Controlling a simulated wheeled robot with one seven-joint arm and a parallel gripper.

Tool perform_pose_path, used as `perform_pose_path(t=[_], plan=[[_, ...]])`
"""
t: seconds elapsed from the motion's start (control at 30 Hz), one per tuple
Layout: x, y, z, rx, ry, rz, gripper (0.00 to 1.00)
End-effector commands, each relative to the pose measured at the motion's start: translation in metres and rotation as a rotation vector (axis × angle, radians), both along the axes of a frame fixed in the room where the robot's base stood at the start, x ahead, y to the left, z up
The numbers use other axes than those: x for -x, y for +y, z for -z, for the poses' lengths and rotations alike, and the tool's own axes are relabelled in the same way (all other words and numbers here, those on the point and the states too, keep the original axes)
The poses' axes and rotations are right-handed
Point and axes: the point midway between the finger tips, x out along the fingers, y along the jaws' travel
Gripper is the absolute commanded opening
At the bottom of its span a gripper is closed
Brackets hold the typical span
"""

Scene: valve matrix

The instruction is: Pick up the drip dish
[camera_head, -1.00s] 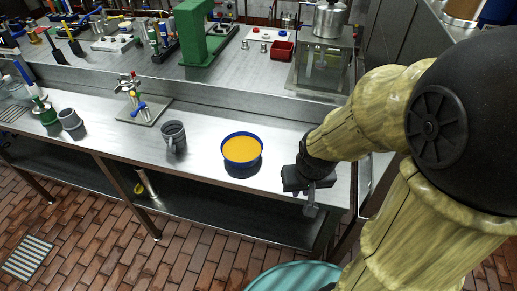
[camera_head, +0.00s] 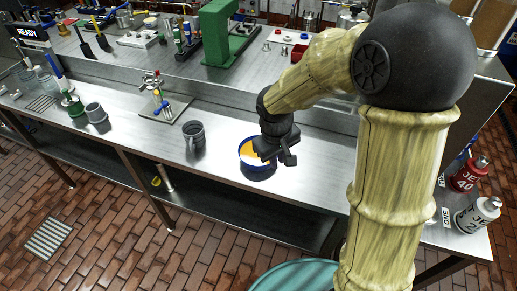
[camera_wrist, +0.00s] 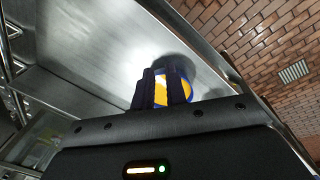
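The drip dish is most likely the round blue dish with an orange-yellow inside (camera_head: 248,154); it sits on the steel bench. My gripper (camera_head: 275,158) is over its right side in the head view and hides part of it. In the wrist view, the dish (camera_wrist: 186,88) lies behind my two dark fingers (camera_wrist: 163,88). The fingers stand apart, and yellow shows between them. Whether they touch the dish, I cannot tell.
A grey mug (camera_head: 194,136) stands left of the dish. A small valve stand (camera_head: 158,107) is farther left. A raised steel shelf (camera_head: 220,80) runs behind, with a green frame (camera_head: 222,35) on it. Red (camera_head: 467,174) and white (camera_head: 476,214) containers stand at the right.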

Motion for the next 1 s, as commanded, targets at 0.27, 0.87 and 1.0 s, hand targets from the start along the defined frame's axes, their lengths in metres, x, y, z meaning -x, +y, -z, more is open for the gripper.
perform_pose_path(t=[0.27, 0.87, 1.0], plan=[[-0.06, 0.102, -0.037, 0.087, 0.005, -0.317, 0.14], [-0.069, 0.113, -0.024, 0.098, -0.001, -0.348, 0.14], [-0.073, 0.11, -0.001, 0.099, 0.0, -0.348, 0.14]])
